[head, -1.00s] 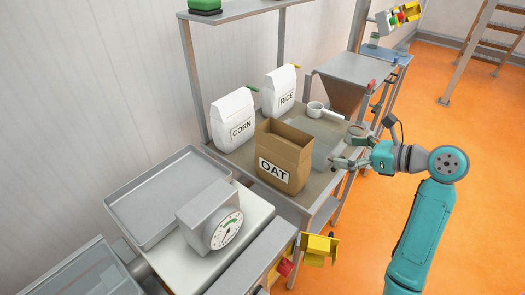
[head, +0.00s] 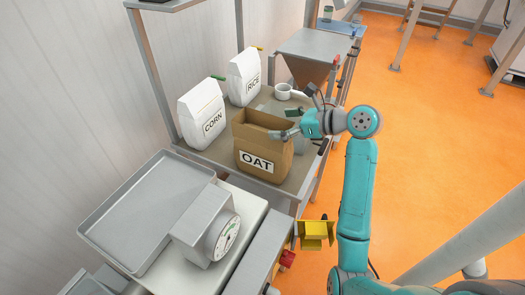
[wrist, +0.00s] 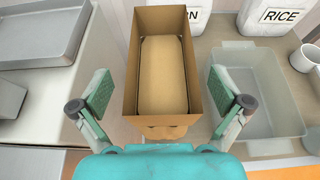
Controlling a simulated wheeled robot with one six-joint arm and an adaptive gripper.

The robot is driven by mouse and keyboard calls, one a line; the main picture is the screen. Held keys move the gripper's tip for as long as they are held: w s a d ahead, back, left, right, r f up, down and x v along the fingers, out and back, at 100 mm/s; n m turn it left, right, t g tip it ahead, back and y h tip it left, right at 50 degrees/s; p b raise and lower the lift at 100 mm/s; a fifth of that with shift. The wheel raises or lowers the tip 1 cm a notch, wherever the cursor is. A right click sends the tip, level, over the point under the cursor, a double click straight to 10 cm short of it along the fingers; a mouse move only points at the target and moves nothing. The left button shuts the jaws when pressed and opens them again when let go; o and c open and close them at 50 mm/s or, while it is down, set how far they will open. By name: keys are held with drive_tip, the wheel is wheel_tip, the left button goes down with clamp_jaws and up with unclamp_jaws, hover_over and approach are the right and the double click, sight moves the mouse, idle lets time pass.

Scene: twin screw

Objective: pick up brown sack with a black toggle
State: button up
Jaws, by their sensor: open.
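The brown sack (head: 264,158), labelled OAT, stands upright on the worktable with its top open. In the wrist view the sack (wrist: 163,75) shows from above, with a tan surface inside. No black toggle is visible on it. My gripper (head: 283,133) is open at the sack's right upper edge in the head view. In the wrist view my gripper (wrist: 160,103) has one finger on each side of the sack's near part, with gaps to both sides. I cannot tell the fingers' height against the rim.
White CORN (head: 203,115) and RICE (head: 245,76) sacks stand behind. A translucent tub (wrist: 262,95) sits close right of the sack; a white cup (head: 283,91) is beyond. A scale (head: 207,222) and metal tray (head: 112,209) lie at front left.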

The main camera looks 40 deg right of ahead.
sight(266, 122)
drive_tip(key=x, duration=0.5)
drive_tip(key=shift+d+r, duration=0.1)
drive_tip(key=shift+r, duration=0.05)
drive_tip(key=c, duration=1)
drive_tip(key=shift+r, duration=0.1)
drive_tip(key=shift+c, duration=0.7)
